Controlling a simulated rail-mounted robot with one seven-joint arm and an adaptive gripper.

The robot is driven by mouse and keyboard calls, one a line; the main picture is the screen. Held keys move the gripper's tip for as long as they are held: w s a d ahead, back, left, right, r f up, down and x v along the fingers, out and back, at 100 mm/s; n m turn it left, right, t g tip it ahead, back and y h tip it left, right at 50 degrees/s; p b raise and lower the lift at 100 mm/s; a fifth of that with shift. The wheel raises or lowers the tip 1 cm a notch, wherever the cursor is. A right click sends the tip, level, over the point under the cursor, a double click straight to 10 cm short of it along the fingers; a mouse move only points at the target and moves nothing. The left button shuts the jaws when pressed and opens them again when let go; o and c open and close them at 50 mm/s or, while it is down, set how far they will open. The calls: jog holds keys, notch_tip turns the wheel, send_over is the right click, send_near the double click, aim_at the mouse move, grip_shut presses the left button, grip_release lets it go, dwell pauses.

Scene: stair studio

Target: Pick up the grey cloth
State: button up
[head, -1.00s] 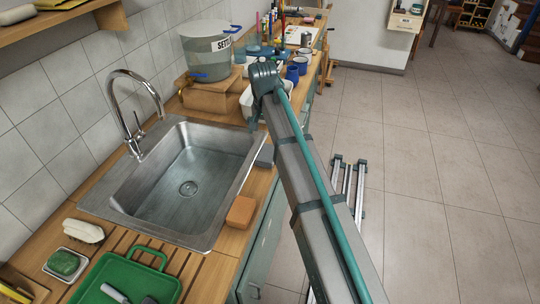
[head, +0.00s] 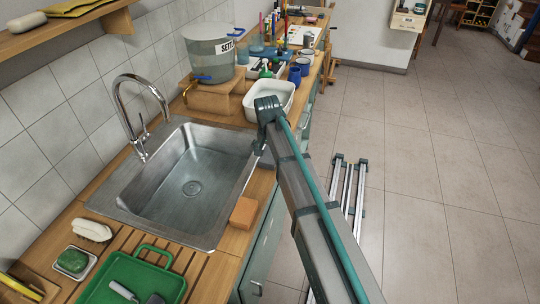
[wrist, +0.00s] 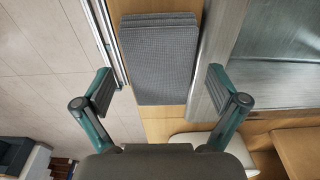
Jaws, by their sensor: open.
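The grey cloth (wrist: 158,55) lies folded on the wooden counter strip beside the metal sink (wrist: 232,70) in the wrist view. Its weave and stacked folds at the far end show. My gripper (wrist: 160,91) is open and empty, with one finger on each side of the cloth in the picture. The near end of the cloth shows between the fingertips; I cannot tell the height left between them.
An orange sponge block (head: 244,213) sits on the counter by the sink's front right corner. A white basin (head: 270,97) stands beyond the sink. A green tray (head: 105,270) lies at the near left. The tap (head: 127,110) rises behind the sink. Open floor (head: 430,170) is on the right.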

jog(key=shift+f, duration=0.2)
jog(key=c, duration=1.1)
jog(key=shift+r, duration=0.15)
jog(key=shift+r, duration=0.45)
jog(key=s+r+b, duration=0.1)
jog(key=r, duration=0.1)
jog(key=s+r, duration=0.2)
jog(key=s+r+b, duration=0.1)
jog(key=r, duration=0.2)
jog(key=shift+s+d+b, duration=0.1)
jog(key=shift+s+b, duration=0.2)
jog(key=s+r+b, duration=0.2)
jog(key=s+r, duration=0.3)
jog(key=s, duration=0.4)
jog(key=shift+s+d, duration=0.15)
jog(key=shift+d, duration=0.1)
